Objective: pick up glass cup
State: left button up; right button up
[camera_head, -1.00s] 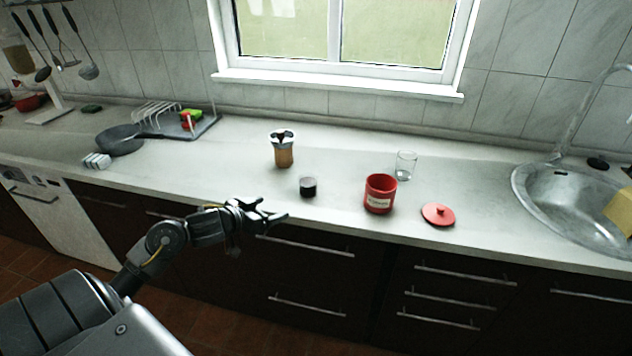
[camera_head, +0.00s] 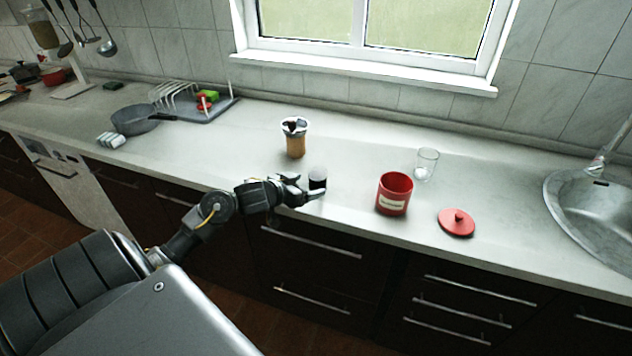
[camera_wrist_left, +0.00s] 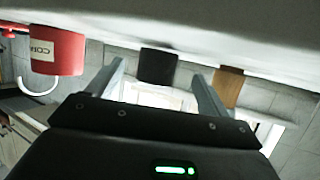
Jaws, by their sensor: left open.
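A small glass cup (camera_head: 318,176) with dark contents stands on the counter near its front edge. My left gripper (camera_head: 305,187) is open beside it, with its fingers pointing at the cup. In the left wrist view, which is upside down, the dark cup (camera_wrist_left: 157,67) shows between the two open fingers (camera_wrist_left: 158,80), with a gap on either side. I cannot tell how deep it sits between them. A second, clear glass (camera_head: 427,164) stands further right, behind the red pot. My right gripper is not in view.
A red labelled pot (camera_head: 394,194) and its red lid (camera_head: 457,222) are to the right. A brown jar with a pale top (camera_head: 295,138) stands behind the cup. A pan (camera_head: 142,118) and dish rack (camera_head: 185,102) are at left, a sink (camera_head: 597,213) at right.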

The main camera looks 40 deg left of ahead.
aim_at(311, 183)
pick_arm(q)
jog(key=shift+x, duration=2.5)
jog(key=shift+d, duration=0.1)
jog(key=c, duration=1.1)
jog(key=shift+r, duration=0.15)
